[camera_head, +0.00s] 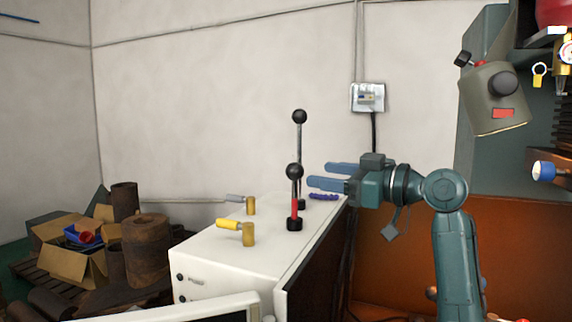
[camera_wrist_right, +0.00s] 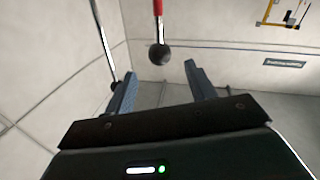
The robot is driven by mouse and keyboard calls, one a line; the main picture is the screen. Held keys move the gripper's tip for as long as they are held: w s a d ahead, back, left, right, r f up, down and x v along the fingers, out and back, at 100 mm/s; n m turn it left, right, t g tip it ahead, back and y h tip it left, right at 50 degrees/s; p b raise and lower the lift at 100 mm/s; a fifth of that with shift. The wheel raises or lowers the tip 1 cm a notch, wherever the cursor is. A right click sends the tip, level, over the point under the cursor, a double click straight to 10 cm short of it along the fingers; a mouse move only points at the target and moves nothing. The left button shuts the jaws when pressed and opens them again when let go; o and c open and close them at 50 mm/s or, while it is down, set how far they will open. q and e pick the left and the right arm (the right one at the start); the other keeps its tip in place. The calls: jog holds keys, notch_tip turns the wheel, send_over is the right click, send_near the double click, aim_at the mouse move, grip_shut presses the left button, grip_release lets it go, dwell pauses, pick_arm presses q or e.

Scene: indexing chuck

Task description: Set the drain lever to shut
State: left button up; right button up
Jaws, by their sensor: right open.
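Two upright levers with black ball knobs stand on a white cabinet (camera_head: 235,262). The nearer lever (camera_head: 295,208) has a red lower stem; the farther lever (camera_head: 299,135) has a plain grey stem. Lying nearly flat are a yellow-handled lever (camera_head: 229,224) and a grey-handled one (camera_head: 235,198), each on a brass body. I cannot tell which is the drain lever. My right gripper (camera_head: 317,175) is open and empty, just right of the upright levers. In the right wrist view the red-stemmed lever's knob (camera_wrist_right: 159,54) shows ahead, between the finger lines. My left gripper is not in view.
Rusty cylinders (camera_head: 146,245) and open cardboard boxes (camera_head: 70,262) sit on a pallet at the left. A wall socket (camera_head: 368,97) is behind my right gripper. A green machine with a grey-green head (camera_head: 497,98) stands at the right. Air above the cabinet's left part is clear.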

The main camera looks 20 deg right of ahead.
aim_at(288, 169)
jog(key=p+x, duration=0.2)
jog(key=x, duration=0.7)
jog(key=shift+w+a+p, duration=0.15)
jog(key=shift+w+p, duration=0.1)
jog(key=shift+p, duration=0.1)
jog(key=shift+c, duration=0.2)
grip_shut()
